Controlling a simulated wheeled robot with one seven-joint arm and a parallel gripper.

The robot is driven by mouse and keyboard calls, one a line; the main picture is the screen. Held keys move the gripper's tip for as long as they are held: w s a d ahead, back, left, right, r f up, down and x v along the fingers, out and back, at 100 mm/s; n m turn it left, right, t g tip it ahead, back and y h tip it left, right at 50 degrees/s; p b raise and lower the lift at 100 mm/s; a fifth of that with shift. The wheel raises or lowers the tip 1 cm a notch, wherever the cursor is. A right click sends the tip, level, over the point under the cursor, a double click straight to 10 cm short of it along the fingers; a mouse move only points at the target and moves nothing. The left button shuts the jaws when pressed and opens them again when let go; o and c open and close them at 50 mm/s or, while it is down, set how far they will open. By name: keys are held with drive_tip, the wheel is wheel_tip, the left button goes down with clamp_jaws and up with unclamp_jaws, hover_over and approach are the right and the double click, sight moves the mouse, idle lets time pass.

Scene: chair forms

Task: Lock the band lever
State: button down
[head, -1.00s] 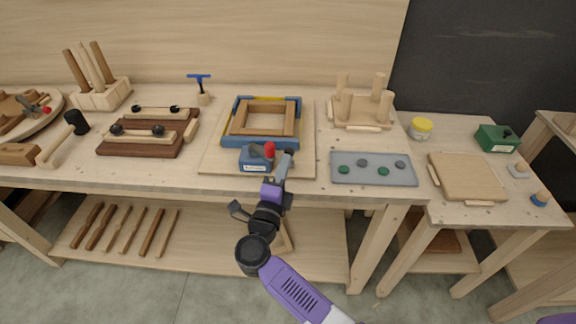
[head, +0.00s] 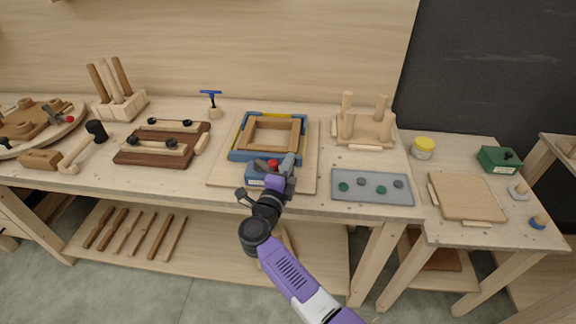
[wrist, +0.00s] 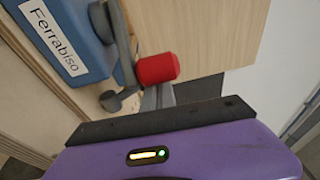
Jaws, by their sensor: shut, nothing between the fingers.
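The band clamp is a blue block (head: 256,175) at the front of a light board, against a wooden frame (head: 272,133) ringed by a blue and yellow band. Its grey lever with a red knob (head: 272,163) is on top. In the wrist view the blue housing (wrist: 66,42) reads "Ferrabiso", and the red knob (wrist: 157,68) is close in front of my gripper. My gripper (head: 289,162) is shut and empty, just right of the knob. In the wrist view its fingers (wrist: 158,98) show just beyond the knob's lower edge; I cannot tell whether they touch it.
A grey plate with green and grey buttons (head: 372,187) lies right of the clamp board. A dark slatted piece (head: 150,158) and a mallet (head: 96,131) lie left. An upturned stool form (head: 362,130) stands behind right. The bench's front edge is close below the clamp.

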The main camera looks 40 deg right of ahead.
drive_tip(key=shift+w+d, duration=0.25)
idle(0.3)
idle(0.4)
